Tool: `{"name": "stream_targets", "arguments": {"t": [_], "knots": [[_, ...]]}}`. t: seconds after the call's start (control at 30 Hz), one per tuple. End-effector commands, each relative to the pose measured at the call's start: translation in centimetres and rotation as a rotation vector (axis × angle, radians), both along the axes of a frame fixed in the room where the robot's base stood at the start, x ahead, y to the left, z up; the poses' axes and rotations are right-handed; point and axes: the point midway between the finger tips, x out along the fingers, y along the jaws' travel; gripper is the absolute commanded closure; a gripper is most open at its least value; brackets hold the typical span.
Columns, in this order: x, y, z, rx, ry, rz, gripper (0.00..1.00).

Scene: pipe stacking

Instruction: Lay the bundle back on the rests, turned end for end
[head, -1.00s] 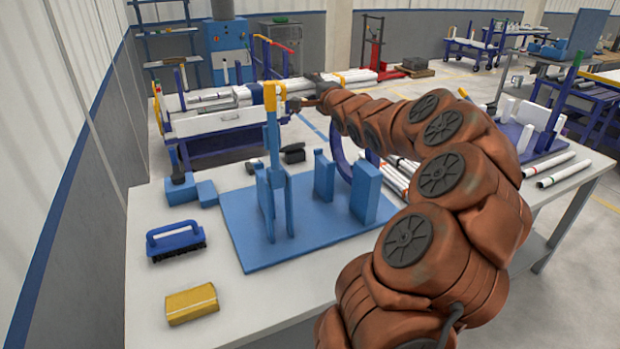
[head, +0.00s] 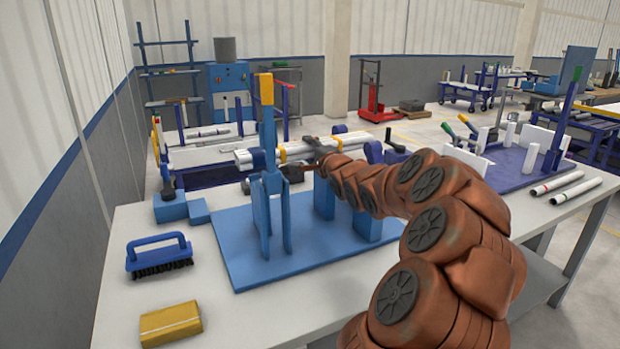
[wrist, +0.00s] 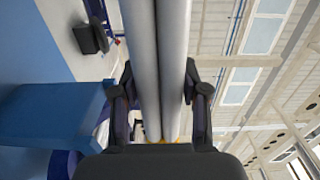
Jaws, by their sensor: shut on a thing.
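The bundle of white pipes (head: 298,151) runs roughly level across the head view, with a yellow band near its middle. My gripper (head: 311,160) is shut on it. The wrist view shows two grey-white pipes of the bundle (wrist: 160,60) between my fingers (wrist: 160,108). The blue rests (head: 367,218) stand on a blue base plate (head: 240,262), with a tall yellow-topped post (head: 269,140) at the left. The bundle passes behind this post, about mid-height and above the lower rests. Contact with the rests cannot be told. A blue block also shows in the wrist view (wrist: 50,112).
A blue-handled brush (head: 158,253) and a yellow block (head: 170,323) lie on the table's left front. Two loose pipes (head: 565,187) lie at the right, by a purple rack (head: 510,162). A small blue vise-like thing (head: 172,205) stands left of the plate.

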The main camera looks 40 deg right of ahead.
Motion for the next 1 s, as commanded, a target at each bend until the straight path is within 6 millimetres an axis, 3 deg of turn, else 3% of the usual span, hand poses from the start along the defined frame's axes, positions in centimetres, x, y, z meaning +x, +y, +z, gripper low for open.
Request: {"name": "stream_targets", "arguments": {"t": [0.03,0.33,0.57,0.97,1.0], "knots": [[-0.1,-0.1,-0.9,0.0,0.001,-0.002,1.0],[-0.1,-0.1,-2.8,-0.003,-0.001,-0.001,1.0],[-0.1,-0.1,-5.9,0.001,0.0,-0.002,1.0],[-0.1,-0.1,-6.1,-0.001,-0.004,-0.002,1.0],[-0.1,-0.1,-6.2,-0.001,-0.004,-0.001,0.55]]}}
